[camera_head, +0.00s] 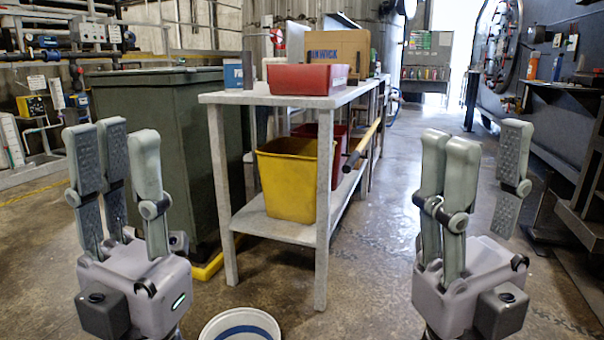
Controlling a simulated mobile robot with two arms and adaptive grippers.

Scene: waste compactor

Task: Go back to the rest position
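My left gripper (120,165) is upright at the left, in front of the large green bin. Its fingers are spread apart with nothing between them. My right gripper (478,180) is upright at the right, over open floor. Its fingers are also spread apart and empty. Both stand clear of the table (222,180) between them, and neither is seen touching anything.
The grey table carries a red bin (307,79) and a cardboard box (337,48); a yellow bin (287,185) sits on its lower shelf. A green container (185,140) is at left. A white bucket (240,325) stands low in front.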

